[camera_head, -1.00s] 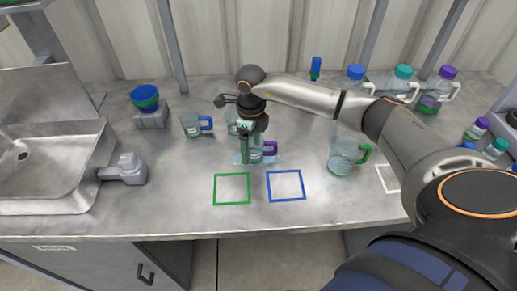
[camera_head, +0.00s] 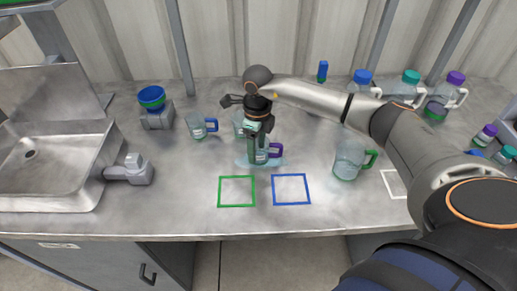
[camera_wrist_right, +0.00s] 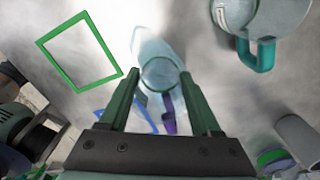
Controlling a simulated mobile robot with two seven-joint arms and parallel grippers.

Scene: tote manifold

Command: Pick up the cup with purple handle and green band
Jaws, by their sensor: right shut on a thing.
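The clear cup with the purple handle (camera_head: 276,150) stands upright at the middle of the counter, behind the outlined squares. My right gripper (camera_head: 257,148) points down over it and is shut on it. In the right wrist view the cup's round rim (camera_wrist_right: 160,74) sits between the green fingers (camera_wrist_right: 158,100), with its purple handle (camera_wrist_right: 168,118) partly showing between them. My left gripper is not in view.
Blue-handled cup (camera_head: 196,127) stands left, another clear cup (camera_head: 239,124) close behind the gripper, green-handled cup (camera_head: 349,160) right. Green (camera_head: 237,205) and blue (camera_head: 291,203) outlines lie empty in front. Sink (camera_head: 60,202) is far left; lidded bottles (camera_head: 405,92) stand back right.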

